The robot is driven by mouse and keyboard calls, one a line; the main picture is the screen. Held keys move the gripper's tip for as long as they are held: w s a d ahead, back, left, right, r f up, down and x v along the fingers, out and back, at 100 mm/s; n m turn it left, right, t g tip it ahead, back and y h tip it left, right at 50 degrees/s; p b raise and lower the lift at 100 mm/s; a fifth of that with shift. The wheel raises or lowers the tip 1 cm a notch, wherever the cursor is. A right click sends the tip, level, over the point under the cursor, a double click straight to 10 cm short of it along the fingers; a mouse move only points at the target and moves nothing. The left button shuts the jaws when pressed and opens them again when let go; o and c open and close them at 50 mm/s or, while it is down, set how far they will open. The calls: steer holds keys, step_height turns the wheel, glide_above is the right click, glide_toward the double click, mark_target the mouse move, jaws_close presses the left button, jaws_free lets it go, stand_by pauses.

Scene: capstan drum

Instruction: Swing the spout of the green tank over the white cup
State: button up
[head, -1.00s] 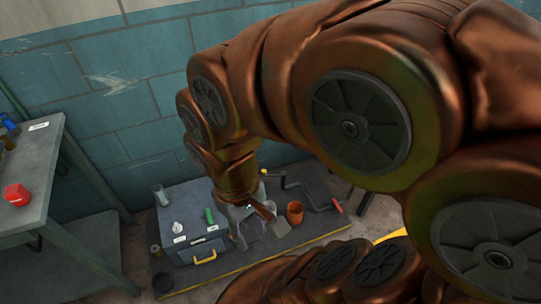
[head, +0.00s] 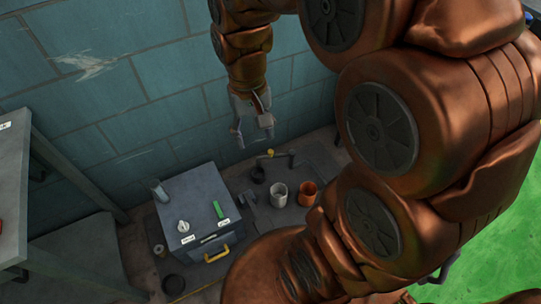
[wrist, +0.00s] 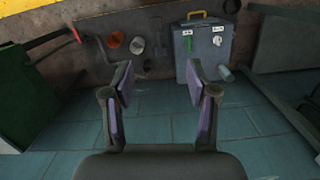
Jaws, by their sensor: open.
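The white cup (head: 278,194) stands on a dark mat on the floor, right of a grey box, and shows in the wrist view (wrist: 137,45). A large bright green surface (head: 505,200) fills the right of the head view behind my arm; a dark green body (wrist: 28,95) is at the left of the wrist view. I cannot tell whether either is the green tank. No spout can be made out clearly. My gripper (head: 255,130) hangs open and empty near the tiled wall, above the floor things. Its two fingers are spread in the wrist view (wrist: 160,68).
The grey box (head: 200,205) has a yellow handle, a green bar and a white knob on top. An orange cup (head: 307,193) stands right of the white cup. A dark round cup (head: 258,174) is behind. A table (head: 15,190) is left.

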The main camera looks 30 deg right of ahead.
steer(key=w+d+f+m+b, duration=0.1)
steer(key=w+d+f+b, duration=0.15)
steer(key=w+f, duration=0.35)
steer(key=w+d+f+m+b, duration=0.1)
steer(key=w+d+f+b, duration=0.1)
steer(key=w+f+b, duration=0.3)
steer(key=m+t+b, duration=0.1)
steer(key=m+b, duration=0.5)
steer(key=b, duration=1.3)
glide_above(271, 151)
steer(key=f, duration=4.4)
steer(key=shift+s+a+f, duration=0.1)
steer(key=shift+a+f, duration=0.05)
steer(key=shift+a, duration=0.15)
steer(key=shift+d+f, duration=0.25)
steer(key=shift+f, duration=0.4)
steer(key=shift+f+b, duration=0.8)
steer(key=shift+f, duration=2.75)
steer(key=shift+c, duration=0.3)
jaws_close()
